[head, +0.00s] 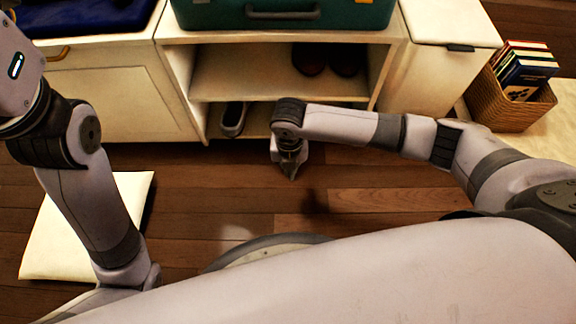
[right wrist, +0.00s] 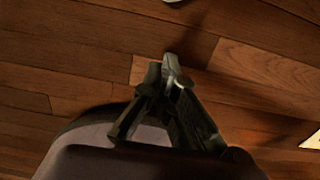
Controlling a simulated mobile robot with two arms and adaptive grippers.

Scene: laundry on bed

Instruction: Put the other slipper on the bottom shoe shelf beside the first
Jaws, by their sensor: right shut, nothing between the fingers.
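One slipper (head: 233,118), grey-white with a dark opening, lies on the left part of the bottom shelf (head: 258,121) of the white shoe cabinet, its toe toward the room. I cannot make out a second slipper in the head view; my right arm covers part of the bottom shelf. My right gripper (head: 290,172) points down over the wood floor in front of the shelf, shut and empty. In the right wrist view its fingertips (right wrist: 170,64) are together over bare floor. A small pale edge (right wrist: 172,1) shows at the top there, too cut off to identify. My left gripper is out of view.
Dark red shoes (head: 311,58) stand on the shelf above. A green case (head: 285,14) sits on the cabinet top. A wicker basket of books (head: 511,104) is at the right. A pale cushion or mat (head: 50,238) lies on the floor at left. Floor before the shelf is clear.

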